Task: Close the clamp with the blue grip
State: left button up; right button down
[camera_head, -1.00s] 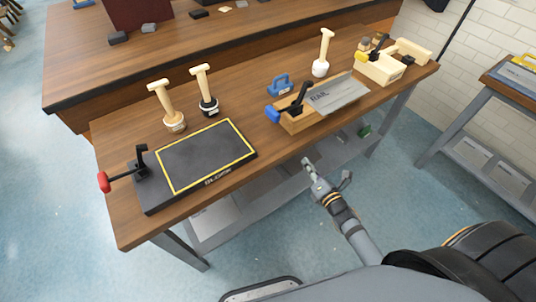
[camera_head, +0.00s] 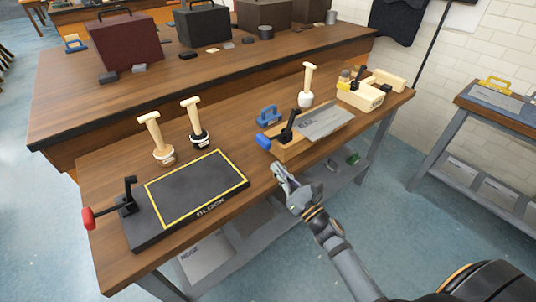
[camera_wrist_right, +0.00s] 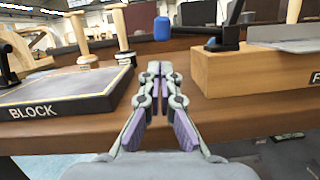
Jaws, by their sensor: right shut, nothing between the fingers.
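The clamp with the blue grip (camera_head: 264,141) is mounted on a wooden block (camera_head: 293,147) near the front edge of the bench. Its black lever (camera_head: 289,124) stands tilted up, and the blue grip points left. In the right wrist view the blue grip (camera_wrist_right: 162,28) shows beyond the fingertips, left of the wooden block (camera_wrist_right: 250,80). My right gripper (camera_head: 280,170) is shut and empty, in front of the bench edge, below the blue grip and apart from it. My left gripper is not in view.
A black block board (camera_head: 149,228) with a red-grip clamp (camera_head: 88,219) lies at the left of the bench. Wooden-handled tools (camera_head: 156,135) stand behind it. A grey rail plate (camera_head: 325,122) rests beside the clamp. A pale wooden box (camera_head: 360,97) is at right.

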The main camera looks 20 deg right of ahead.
jog(key=p+x, duration=0.1)
jog(key=x, duration=0.3)
jog(key=shift+w+r, duration=0.2)
jog(key=shift+w, duration=0.05)
jog(key=shift+w+a+p, duration=0.25)
jog(key=shift+w+p, duration=0.05)
jog(key=shift+w, duration=0.2)
jog(key=shift+r, duration=0.1)
